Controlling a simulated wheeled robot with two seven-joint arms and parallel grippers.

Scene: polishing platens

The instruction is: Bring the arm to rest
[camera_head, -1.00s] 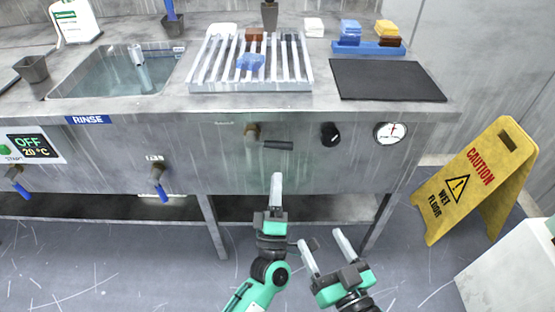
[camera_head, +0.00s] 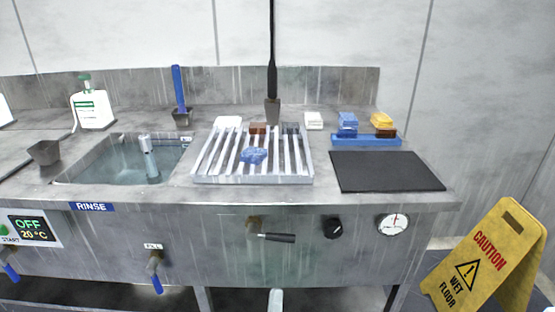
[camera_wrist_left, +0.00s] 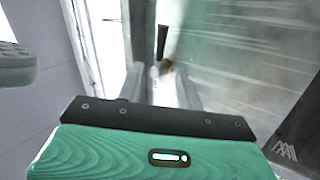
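My left gripper (camera_head: 275,301) shows only as a pale fingertip at the bottom edge of the head view, in front of and below the sink bench. In the left wrist view its two fingers (camera_wrist_left: 161,88) stand apart with nothing held between them. Beyond them is the brass valve with a black lever (camera_wrist_left: 162,42); the lever also shows in the head view (camera_head: 277,238), sticking out sideways from the bench front, apart from the gripper. My right gripper is outside the head view.
The steel bench (camera_head: 190,205) holds a rinse basin (camera_head: 120,165), a slatted rack (camera_head: 205,155) with a blue cloth (camera_head: 254,155), a black mat (camera_head: 385,171) and a blue tray with coloured blocks (camera_head: 366,140). A yellow caution sign (camera_head: 487,262) stands at right.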

